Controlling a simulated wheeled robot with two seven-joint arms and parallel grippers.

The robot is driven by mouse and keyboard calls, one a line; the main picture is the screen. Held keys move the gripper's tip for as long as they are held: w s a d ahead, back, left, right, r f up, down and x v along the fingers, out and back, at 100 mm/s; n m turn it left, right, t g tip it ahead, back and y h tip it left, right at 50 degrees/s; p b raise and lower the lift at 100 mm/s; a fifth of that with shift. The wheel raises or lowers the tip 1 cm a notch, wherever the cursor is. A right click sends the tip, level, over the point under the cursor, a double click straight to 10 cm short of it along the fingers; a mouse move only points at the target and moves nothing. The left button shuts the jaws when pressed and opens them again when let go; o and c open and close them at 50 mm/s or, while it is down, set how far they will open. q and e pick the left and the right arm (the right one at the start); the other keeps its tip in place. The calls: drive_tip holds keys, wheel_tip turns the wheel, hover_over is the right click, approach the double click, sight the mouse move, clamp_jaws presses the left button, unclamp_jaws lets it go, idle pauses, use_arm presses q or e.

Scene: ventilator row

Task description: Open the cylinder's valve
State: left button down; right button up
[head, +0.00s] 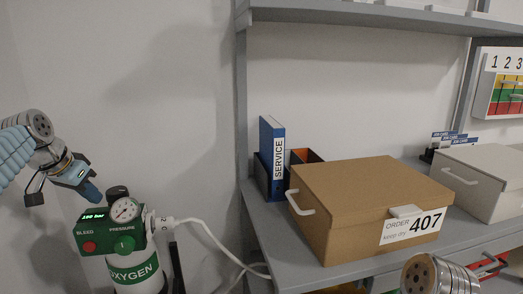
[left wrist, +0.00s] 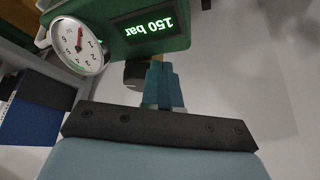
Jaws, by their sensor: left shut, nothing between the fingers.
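The oxygen cylinder (head: 136,270) is white and green and stands upright at the lower left in the head view. Its green head block (head: 100,232) carries a round gauge (head: 124,210), a lit display reading 150 bar (left wrist: 150,24), a red button (head: 89,246) and a green knob (head: 124,243). A black knob (head: 117,191) sits on top behind the gauge; it shows partly behind my fingers in the left wrist view (left wrist: 134,74). My left gripper (head: 92,194) is shut and empty, just left of the black knob. Contact cannot be told. My right gripper is out of view.
A white hose (head: 205,229) runs from the head block toward the grey shelf (head: 262,225). A brown box (head: 365,195), a blue SERVICE binder (head: 272,150) and a pale box (head: 490,170) stand on the shelf. The wall above the cylinder is clear.

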use_arm(q)
wheel_tip(320, 180, up, 6)
idle(0.5)
drive_tip(key=shift+d, duration=0.1)
drive_tip(key=d+f, duration=0.1)
drive_tip(key=d+f+b, duration=0.1)
drive_tip(key=f, duration=0.1)
drive_tip(key=d+f+b, duration=0.1)
drive_tip(key=shift+s+d+f, duration=0.2)
drive_tip(key=shift+s+f, duration=0.05)
drive_tip(key=shift+f, duration=0.05)
drive_tip(key=shift+f+b, duration=0.55)
drive_tip(key=shift+f, duration=0.2)
